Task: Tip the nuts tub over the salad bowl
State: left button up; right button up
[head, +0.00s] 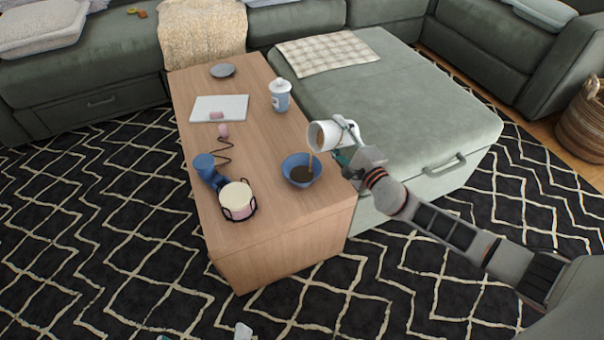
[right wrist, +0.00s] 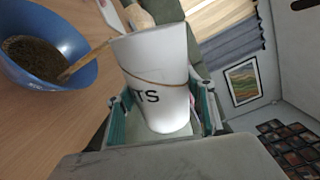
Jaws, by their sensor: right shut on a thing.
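The nuts tub (head: 324,135) is a white cup, tilted with its mouth to the left above the blue salad bowl (head: 290,160). My right gripper (head: 346,154) is shut on the tub. In the right wrist view the tub (right wrist: 155,75) shows the letters "TS" between my fingers (right wrist: 160,115). The bowl (right wrist: 75,82) holds dark brown contents. Small pale pieces (head: 243,331) at the bottom edge may belong to my left gripper; I cannot tell its state.

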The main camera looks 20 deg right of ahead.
jog(key=shift+r, duration=0.15)
jog(key=shift+w+r, duration=0.1)
jog(key=shift+r, duration=0.05)
pick_arm(q)
jog(key=shift+w+r, duration=0.1)
jog(key=shift+r, duration=0.35)
pick_arm(e)
jog(key=shift+r+n+p, duration=0.15)
jog(key=shift+n+p, duration=0.15)
jog(key=shift+p, duration=0.1)
pick_arm(q)
jog(key=shift+w+r, duration=0.1)
jog(key=shift+r, duration=0.3)
